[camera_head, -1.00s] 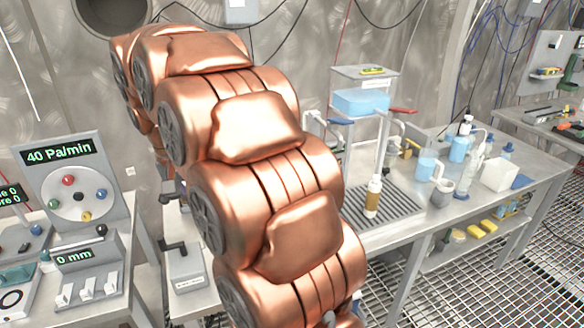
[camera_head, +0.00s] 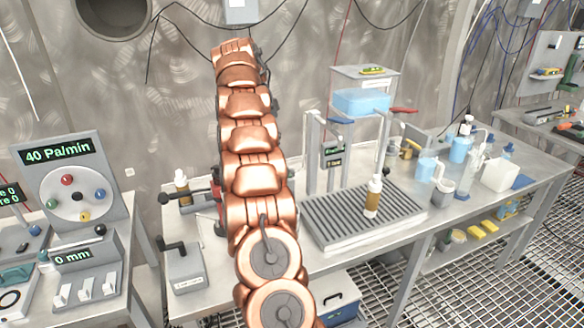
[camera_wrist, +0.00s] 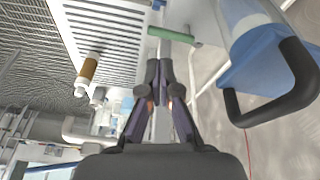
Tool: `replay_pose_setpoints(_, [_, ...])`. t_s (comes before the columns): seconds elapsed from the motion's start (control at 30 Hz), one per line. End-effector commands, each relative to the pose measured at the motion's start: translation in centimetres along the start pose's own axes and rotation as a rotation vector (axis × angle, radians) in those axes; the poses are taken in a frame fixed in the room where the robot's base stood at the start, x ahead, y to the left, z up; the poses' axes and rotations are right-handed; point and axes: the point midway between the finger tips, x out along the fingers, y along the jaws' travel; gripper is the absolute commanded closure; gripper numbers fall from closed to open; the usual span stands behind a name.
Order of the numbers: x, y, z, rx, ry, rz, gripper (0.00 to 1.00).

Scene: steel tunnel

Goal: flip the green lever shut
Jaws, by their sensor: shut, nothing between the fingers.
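The green lever (camera_wrist: 172,35) shows in the wrist view as a short bar lying across the picture, near a pale grey post. My gripper (camera_wrist: 165,68) is shut and empty. Its fingertips point toward the lever and appear just short of it; I cannot tell whether they touch. In the head view, my copper arm stands upright in front of the bench. My gripper and the green lever cannot be made out there.
A slatted drain tray (camera_head: 365,217) carries a brown-and-white bottle (camera_head: 373,197); the bottle also shows in the wrist view (camera_wrist: 88,73). A blue part with a black handle (camera_wrist: 300,85) is close on the gripper's right. A blue tank (camera_head: 360,102) stands above the tray.

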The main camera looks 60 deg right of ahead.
Motion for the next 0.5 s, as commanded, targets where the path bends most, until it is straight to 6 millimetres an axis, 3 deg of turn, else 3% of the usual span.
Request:
replay_pose_setpoints(0.1, [1.9, 0.3, -2.9, 0.122, 0.016, 0.014, 1.00])
replay_pose_setpoints(0.23, [3.1, 0.7, -5.0, 0.213, 0.030, 0.021, 1.00])
replay_pose_setpoints(0.5, [3.9, 1.1, -6.2, 0.274, 0.038, 0.027, 1.00])
